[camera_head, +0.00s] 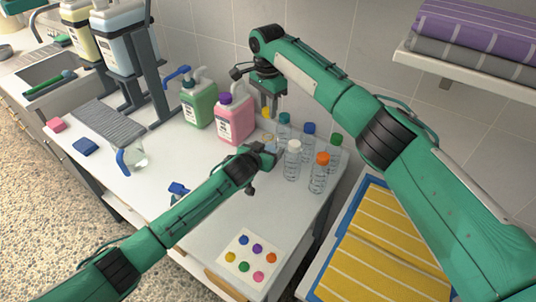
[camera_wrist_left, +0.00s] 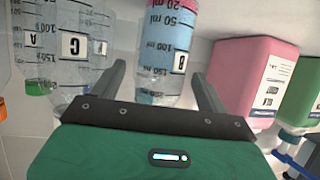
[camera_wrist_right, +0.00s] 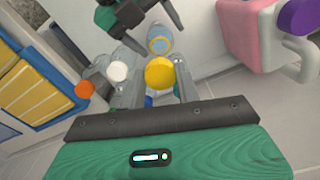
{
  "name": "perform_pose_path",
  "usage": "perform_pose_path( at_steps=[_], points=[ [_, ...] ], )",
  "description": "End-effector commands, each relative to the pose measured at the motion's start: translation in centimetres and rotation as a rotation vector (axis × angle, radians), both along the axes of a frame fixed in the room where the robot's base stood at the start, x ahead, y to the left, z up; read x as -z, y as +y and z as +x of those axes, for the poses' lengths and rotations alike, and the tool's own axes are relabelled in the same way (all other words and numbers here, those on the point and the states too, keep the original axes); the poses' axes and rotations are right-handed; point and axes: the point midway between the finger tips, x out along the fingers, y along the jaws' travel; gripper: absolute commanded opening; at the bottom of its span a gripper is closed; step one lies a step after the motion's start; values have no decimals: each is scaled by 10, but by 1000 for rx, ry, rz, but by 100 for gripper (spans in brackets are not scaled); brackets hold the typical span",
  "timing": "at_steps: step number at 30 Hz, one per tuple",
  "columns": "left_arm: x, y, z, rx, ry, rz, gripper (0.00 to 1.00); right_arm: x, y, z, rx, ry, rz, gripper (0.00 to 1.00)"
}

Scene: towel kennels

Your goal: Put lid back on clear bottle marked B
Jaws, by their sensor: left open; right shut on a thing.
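The clear bottle marked B (camera_wrist_left: 166,55) holds blue liquid and stands between the fingers of my left gripper (camera_wrist_left: 163,85), which is open around it. In the right wrist view its open mouth (camera_wrist_right: 160,32) shows without a lid. My right gripper (camera_wrist_right: 158,92) is shut on a yellow lid (camera_wrist_right: 160,73). In the head view the yellow lid (camera_head: 267,112) hangs under my right gripper (camera_head: 268,101), near and above the bottles. My left gripper (camera_head: 270,149) is low beside them and partly hides bottle B there.
Lidded bottles stand close by: teal (camera_head: 284,118), blue (camera_head: 309,128), green (camera_head: 335,140), white (camera_head: 293,146) and orange (camera_head: 322,158). Pink (camera_head: 235,120) and green (camera_head: 197,103) jugs stand left of them. A dotted card (camera_head: 250,257) lies at the counter's front.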

Motion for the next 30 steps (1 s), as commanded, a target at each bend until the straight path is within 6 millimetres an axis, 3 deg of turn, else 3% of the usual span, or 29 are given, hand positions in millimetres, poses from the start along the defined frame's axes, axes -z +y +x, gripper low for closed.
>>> perform_pose_path(
  at_steps=[6,16,26,30],
  points=[
    [4,-4,10,-1,-1,1,76,0,0,0,0,0,0,12],
    [5,-5,11,-1,-1,1,76,0,0,0,0,0,0,12],
    [5,-5,11,-1,-1,1,11,0,0,0,0,0,0,12],
    [5,-5,11,-1,-1,1,9,3,0,0,0,1,0,12]
  ],
)
